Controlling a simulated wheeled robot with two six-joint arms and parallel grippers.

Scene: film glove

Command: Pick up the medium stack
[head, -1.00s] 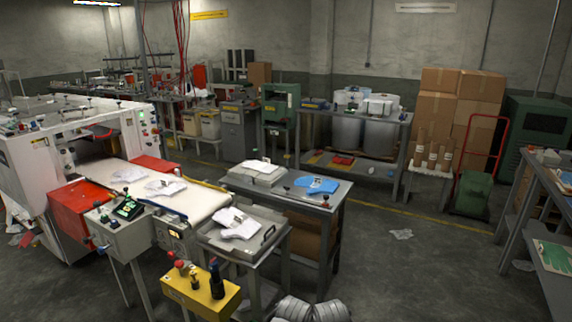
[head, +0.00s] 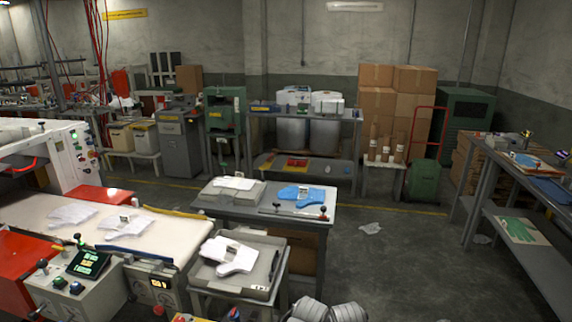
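Several glove piles are in the head view; I cannot read which one is the medium stack. A white glove pile (head: 228,258) with a small dark tag lies in a grey tray (head: 262,290) on a stand, near the bottom centre. Behind it on a grey table (head: 262,208), a white pile (head: 235,183) lies on a grey block and a blue pile (head: 302,195) lies to its right. Two more white piles, a left one (head: 73,214) and a right one (head: 126,227), lie on the pale conveyor (head: 60,240).
A control box (head: 75,290) with buttons stands beside the conveyor at lower left. A grey workbench (head: 515,230) with a lower shelf stands at right. Open floor (head: 400,265) lies between it and the grey table, with a crumpled scrap (head: 371,228) on it.

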